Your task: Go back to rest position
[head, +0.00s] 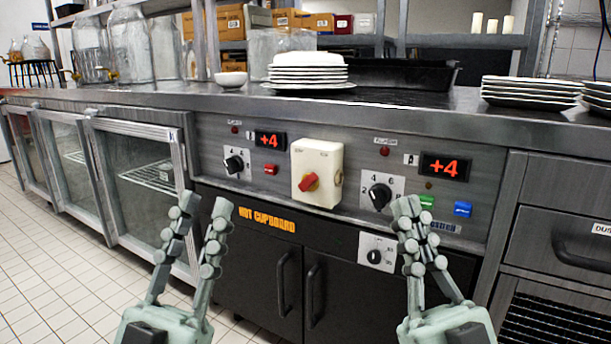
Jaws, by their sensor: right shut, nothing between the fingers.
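My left gripper (203,207) is in front of the counter, left of centre in the head view. Its two fingers point up and stand apart, with nothing between them. My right gripper (412,206) is to the right, in front of the control panel. Its fingers meet at the tips and hold nothing. Both grippers look level with the lower edge of the panel, and neither appears to touch anything.
The steel counter (413,118) runs across the view. It bears a plate stack (308,72), a small bowl (231,80), a black tray (400,74), more plates (530,92) and glass jars (128,45). Below are the hot cupboard (240,260) and glass-door fridges (138,170). Tiled floor (50,260) is clear at left.

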